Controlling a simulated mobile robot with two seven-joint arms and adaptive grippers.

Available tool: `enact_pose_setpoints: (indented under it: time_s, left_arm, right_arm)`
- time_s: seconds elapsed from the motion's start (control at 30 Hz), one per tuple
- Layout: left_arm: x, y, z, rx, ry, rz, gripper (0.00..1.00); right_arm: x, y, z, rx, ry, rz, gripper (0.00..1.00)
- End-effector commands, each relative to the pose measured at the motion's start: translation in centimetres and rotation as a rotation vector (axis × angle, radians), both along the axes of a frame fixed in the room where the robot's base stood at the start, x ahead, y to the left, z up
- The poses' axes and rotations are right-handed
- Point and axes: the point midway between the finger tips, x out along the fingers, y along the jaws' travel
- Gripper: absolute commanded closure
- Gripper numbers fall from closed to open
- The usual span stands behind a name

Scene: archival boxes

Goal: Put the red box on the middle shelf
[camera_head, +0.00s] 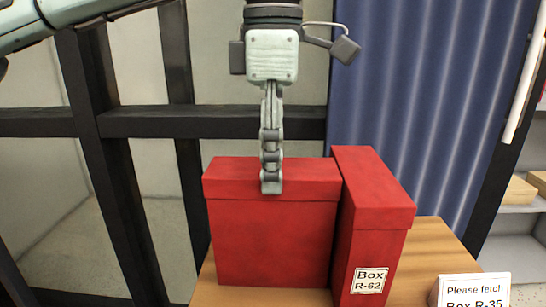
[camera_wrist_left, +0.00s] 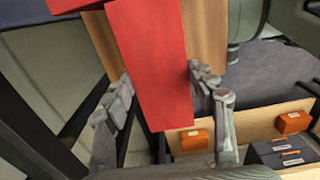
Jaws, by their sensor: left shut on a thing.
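Two red lidded boxes stand on a wooden table. The left red box (camera_head: 270,240) shows a broad plain side with no label in view. The right red box (camera_head: 372,215) stands close beside it, with a white label reading "Box R-62". My left gripper (camera_head: 270,184) points down over the lid of the left box and is shut on it. In the left wrist view the gripper's fingers (camera_wrist_left: 160,80) lie on both sides of a red box lid (camera_wrist_left: 150,50). The far finger is hidden in the head view. My right gripper is out of view.
A white sign (camera_head: 474,291) on the table's front right reads "Please fetch Box R-35". Grey shelves (camera_head: 512,245) with tan boxes (camera_head: 519,191) stand at the right edge. A blue corrugated panel (camera_head: 425,100) and black frame bars (camera_head: 215,122) are behind.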

Motion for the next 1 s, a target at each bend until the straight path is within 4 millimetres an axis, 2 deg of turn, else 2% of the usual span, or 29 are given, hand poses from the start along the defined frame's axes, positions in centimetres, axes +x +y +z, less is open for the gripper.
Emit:
enact_pose_setpoints:
  time_s: [0.1,0.13,0.3,0.7,0.87,1.0]
  left_arm:
    - [0.0,0.0,-0.1,-0.001,-0.001,0.000,1.00]
    - [0.0,0.0,-0.2,0.000,0.000,0.000,0.43]
    - [0.0,0.0,-0.2,0.000,0.000,0.000,0.23]
    - [0.0,0.0,0.3,0.000,0.000,0.000,0.23]
    - [0.0,0.0,3.1,-0.001,-0.002,0.001,0.23]
    - [0.0,-0.1,6.3,-0.001,-0.001,-0.001,0.23]
  right_arm:
    - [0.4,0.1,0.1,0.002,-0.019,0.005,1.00]
    - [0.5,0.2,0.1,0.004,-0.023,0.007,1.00]
    - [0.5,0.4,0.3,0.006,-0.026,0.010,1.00]
    - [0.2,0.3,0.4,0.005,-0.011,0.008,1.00]
    - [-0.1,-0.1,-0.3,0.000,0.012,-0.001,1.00]
    - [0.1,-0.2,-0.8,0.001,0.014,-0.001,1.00]
